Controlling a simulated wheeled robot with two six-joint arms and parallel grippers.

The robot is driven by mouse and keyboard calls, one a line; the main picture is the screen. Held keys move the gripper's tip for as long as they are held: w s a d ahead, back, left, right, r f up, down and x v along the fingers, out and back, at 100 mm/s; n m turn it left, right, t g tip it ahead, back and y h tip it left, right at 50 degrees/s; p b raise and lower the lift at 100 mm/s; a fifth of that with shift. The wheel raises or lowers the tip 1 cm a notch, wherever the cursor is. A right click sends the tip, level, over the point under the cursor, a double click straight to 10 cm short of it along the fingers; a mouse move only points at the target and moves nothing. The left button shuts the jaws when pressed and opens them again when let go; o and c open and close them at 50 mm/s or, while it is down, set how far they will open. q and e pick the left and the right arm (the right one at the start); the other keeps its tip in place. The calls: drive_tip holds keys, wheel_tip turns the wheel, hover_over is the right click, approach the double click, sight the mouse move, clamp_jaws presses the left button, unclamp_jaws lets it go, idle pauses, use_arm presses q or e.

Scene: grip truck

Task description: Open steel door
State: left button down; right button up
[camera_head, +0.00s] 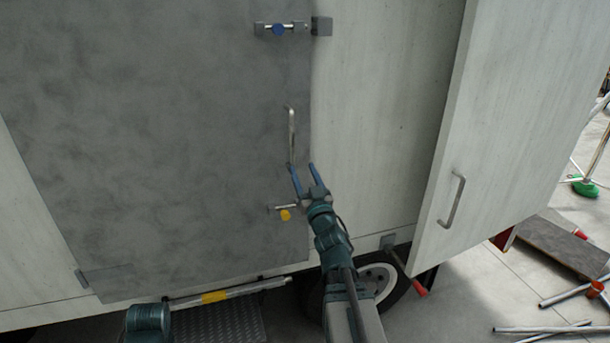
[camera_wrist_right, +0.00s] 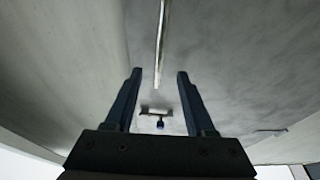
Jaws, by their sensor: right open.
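The grey steel door (camera_head: 150,130) fills the left of the head view and looks shut against the pale truck body. Its upright metal handle (camera_head: 291,135) sits near its right edge. A bolt with a blue knob (camera_head: 278,29) is above the handle, and a bolt with a yellow knob (camera_head: 285,214) is below it. My right gripper (camera_head: 301,167) is open just below the handle's lower end. In the right wrist view, the handle (camera_wrist_right: 161,40) lines up with the gap between my fingers (camera_wrist_right: 159,72); contact cannot be told. My left gripper is out of view.
A pale door (camera_head: 520,130) with its own handle (camera_head: 452,200) stands swung out at the right. A wheel (camera_head: 378,285) and a step (camera_head: 225,320) are below the truck. Pipes (camera_head: 545,329) and a board (camera_head: 560,245) lie on the floor at right.

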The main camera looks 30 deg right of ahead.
sight(293, 146)
drive_tip(key=p+x, duration=0.3)
drive_tip(key=x, duration=0.9)
clamp_jaws()
idle(0.4)
drive_tip(key=s+a, duration=0.2)
drive_tip(key=s, duration=0.4)
idle(0.3)
drive_tip(key=shift+s+a, duration=0.15)
